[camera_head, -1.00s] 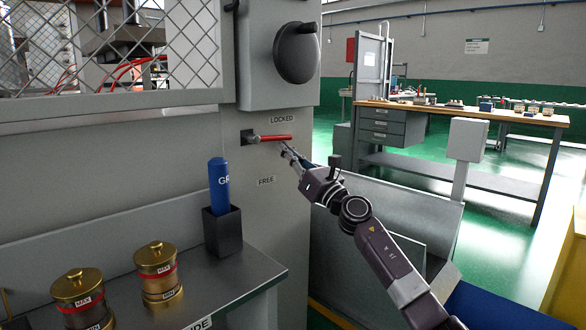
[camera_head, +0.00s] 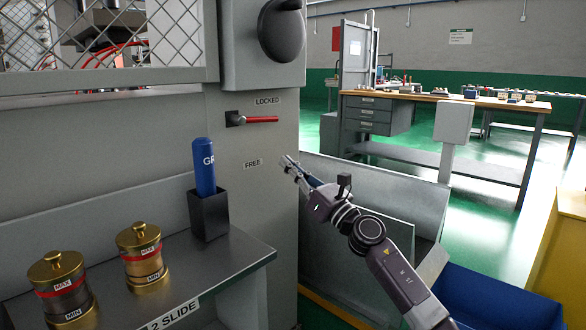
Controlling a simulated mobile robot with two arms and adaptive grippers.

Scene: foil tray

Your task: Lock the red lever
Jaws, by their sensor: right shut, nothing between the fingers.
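The red lever (camera_head: 262,119) sticks out to the right from a dark square mount on the grey machine panel. It lies about level, just below the LOCKED label (camera_head: 267,101) and well above the FREE label (camera_head: 252,164). My right gripper (camera_head: 285,162) is shut and empty. It is below and to the right of the lever, apart from it, near the panel's right edge. My left gripper is not in view.
A blue grease tube (camera_head: 204,168) stands in a dark holder (camera_head: 209,215) on the steel shelf (camera_head: 222,262). Two brass pots (camera_head: 139,240) stand to its left. A dark round knob (camera_head: 281,36) is above the lever. A blue bin (camera_head: 490,295) is at lower right.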

